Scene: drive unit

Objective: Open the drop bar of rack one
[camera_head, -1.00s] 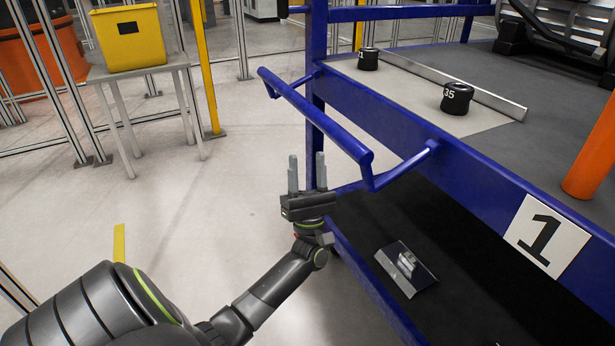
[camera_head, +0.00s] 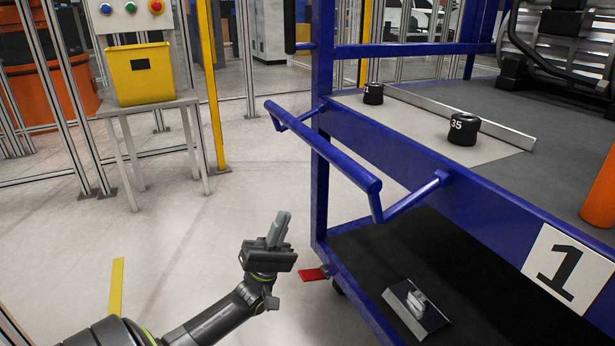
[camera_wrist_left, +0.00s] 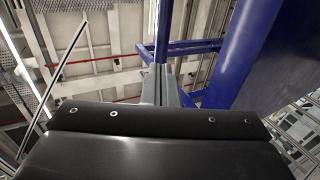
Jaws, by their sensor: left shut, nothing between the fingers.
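Rack one is a blue frame with a white "1" plate (camera_head: 569,266) on its front rail. Its drop bar (camera_head: 325,150) is a blue tube on two side arms, standing out from the front of the rack at about the upper shelf's height. My left gripper (camera_head: 279,226) is shut and empty, in front of the rack, below and left of the bar's near end and apart from it. The left wrist view shows the shut fingers (camera_wrist_left: 160,86) pointing up, with blue tubes (camera_wrist_left: 163,30) beyond them. My right gripper is not in view.
Two black weights (camera_head: 463,129) stand on the upper shelf. A small metal plate (camera_head: 417,306) lies on the dark lower shelf. A red pedal (camera_head: 313,274) juts out at the rack's foot. A yellow bin (camera_head: 140,74) stands on a side table. The floor between is clear.

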